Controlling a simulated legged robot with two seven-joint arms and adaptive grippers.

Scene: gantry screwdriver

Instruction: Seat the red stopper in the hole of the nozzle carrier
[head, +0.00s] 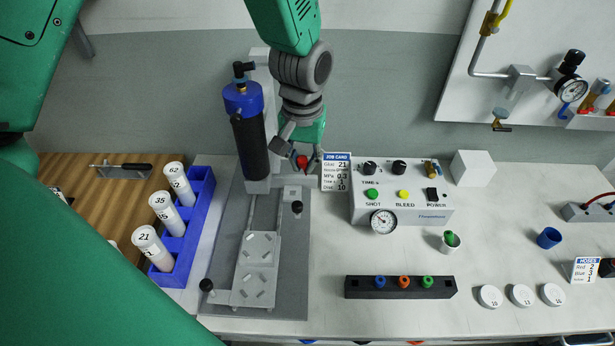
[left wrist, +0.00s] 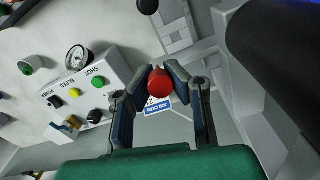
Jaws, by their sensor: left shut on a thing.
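My left gripper (head: 302,164) hangs over the back of the bench, right of the black cylinder with the blue cap. Its fingers are shut on the red stopper (head: 302,162), which shows clearly between the fingertips in the left wrist view (left wrist: 160,83). The stopper is held in the air, near the job card. The black cylinder (head: 254,145) stands upright on the grey gantry fixture (head: 258,268). I cannot tell for certain which part is the nozzle carrier, and its hole is not made out. My right gripper is not in view.
A black rack (head: 354,288) holds blue, orange and green stoppers in front. A blue rack (head: 204,190) with white tubes stands left. Three white caps lie front right.

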